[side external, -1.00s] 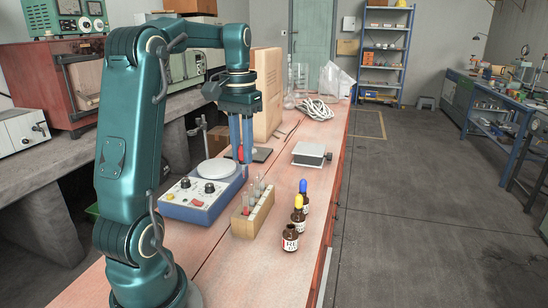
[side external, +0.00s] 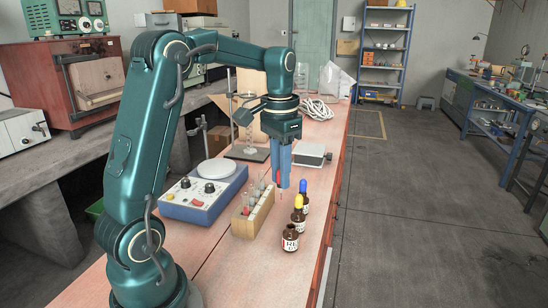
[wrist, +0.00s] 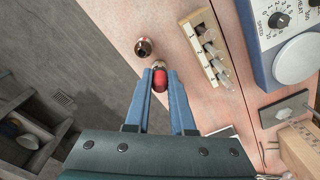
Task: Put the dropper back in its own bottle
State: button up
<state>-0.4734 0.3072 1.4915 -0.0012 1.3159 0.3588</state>
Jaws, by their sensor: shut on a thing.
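My gripper (side external: 279,184) is shut on the dropper, whose red bulb (wrist: 160,80) shows between the blue fingers in the wrist view. In the side view the fingers mostly hide the dropper; it hangs above the bench between the wooden rack and the bottles. The open brown bottle (side external: 290,238), its label starting "RE", stands uncapped nearest the side camera. Its dark mouth (wrist: 145,47) shows in the wrist view ahead of the bulb, slightly left. The dropper is apart from this bottle. A yellow-topped bottle (side external: 298,214) and a blue-topped bottle (side external: 304,196) stand behind it.
A wooden rack (side external: 240,227) with several glass tubes stands left of the bottles. A blue hotplate stirrer (side external: 190,206) is farther left. A grey boxy device (side external: 308,152) lies behind. The bench's right edge is close beside the bottles.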

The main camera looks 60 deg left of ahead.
aim_at(290, 238)
jog(key=shift+m, duration=0.7)
jog(key=shift+w+d+f, duration=0.2)
jog(key=shift+d+f, duration=0.65)
jog(key=shift+f, duration=0.15)
jog(key=shift+w+d+f, duration=0.15)
jog(key=shift+d+f, duration=0.65)
jog(key=shift+f, duration=0.2)
jog(key=shift+f, duration=1.1)
jog(key=shift+f, duration=0.8)
jog(key=shift+f, duration=0.15)
jog(key=o, duration=1.2)
